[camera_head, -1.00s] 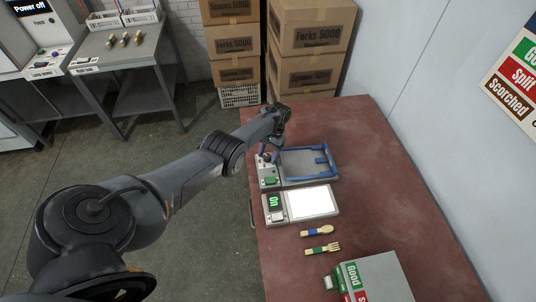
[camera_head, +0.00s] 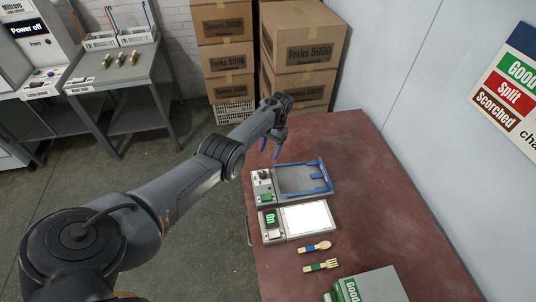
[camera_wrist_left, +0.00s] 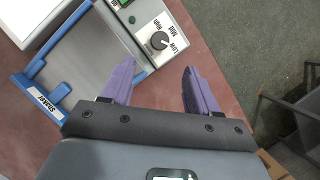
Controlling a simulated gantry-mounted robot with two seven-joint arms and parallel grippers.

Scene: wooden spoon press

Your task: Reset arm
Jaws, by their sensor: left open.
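My left gripper (camera_head: 269,150) has purple fingers and hangs over the back left edge of the red table (camera_head: 385,215). It is open with nothing between its fingers, which also show in the left wrist view (camera_wrist_left: 160,66). It is above and behind the grey shaker (camera_head: 262,182) with its blue frame (camera_head: 329,176), apart from it. In the left wrist view the shaker's Low-Mid-High knob (camera_wrist_left: 158,41) lies just beyond the fingertips, and the blue frame (camera_wrist_left: 40,98) is at the left. My right gripper is not in view.
A lit panel device (camera_head: 305,219) reading "On" stands in front of the shaker. Stacked cartons (camera_head: 300,50) stand behind the table. Its right side is clear.

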